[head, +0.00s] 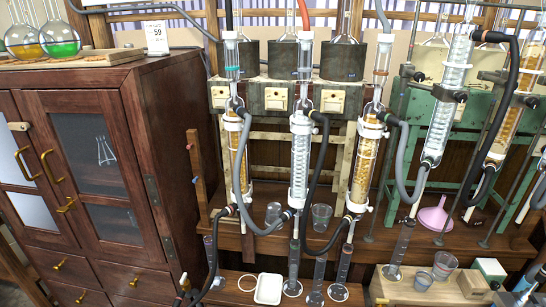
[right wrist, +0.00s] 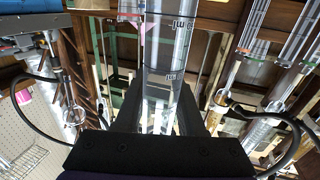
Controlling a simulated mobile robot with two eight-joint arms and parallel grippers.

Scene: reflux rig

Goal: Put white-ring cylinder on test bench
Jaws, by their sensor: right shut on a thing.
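My right gripper (right wrist: 157,112) is shut on a clear graduated cylinder (right wrist: 168,45) in the right wrist view. The cylinder stands between the two dark fingers, with dark printed marks on its wall. I cannot make out a white ring on it. In the head view, several clear graduated cylinders stand low in front of the rig, such as one at the middle (head: 341,272) and one farther right (head: 400,248). Their ring colours are too small to tell. A wooden bench (head: 385,238) runs beneath the glass columns; I cannot tell if it is the test bench. My left gripper is not in view.
Glass columns (head: 299,165) with looping hoses crowd the middle. A white dish (head: 268,289), a pink funnel (head: 434,218) and beakers (head: 444,264) stand low down. A dark wooden cabinet (head: 160,150) fills the left.

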